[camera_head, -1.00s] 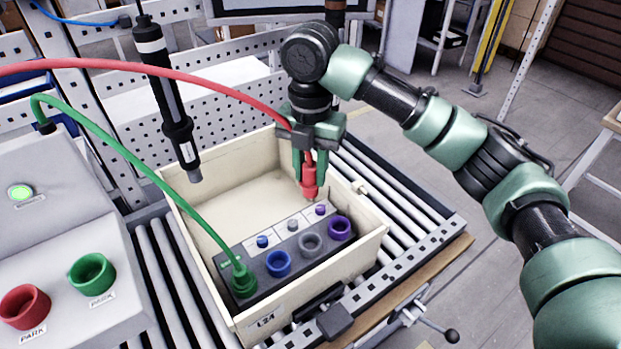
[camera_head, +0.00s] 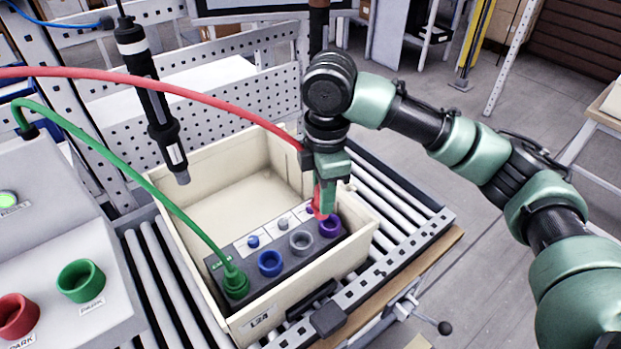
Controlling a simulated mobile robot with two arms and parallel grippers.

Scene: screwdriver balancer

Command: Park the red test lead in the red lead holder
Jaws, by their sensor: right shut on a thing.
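The red test lead (camera_head: 200,90) runs in from the left edge to my right gripper (camera_head: 324,200). The gripper is shut on its red plug end, which is mostly hidden behind the fingers. The gripper hangs over the right end of the grey socket block in the bin, close to the purple socket (camera_head: 330,225); whether the plug touches it I cannot tell. The red lead holder (camera_head: 17,316) is an empty red cup marked PARK on the grey box at the lower left, far from the gripper. My left gripper is not in view.
A green lead (camera_head: 120,170) is plugged into the block's left end. An empty green holder (camera_head: 81,281) sits beside the red one. A black screwdriver (camera_head: 155,100) hangs over the cream bin (camera_head: 215,180), which stands on rollers.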

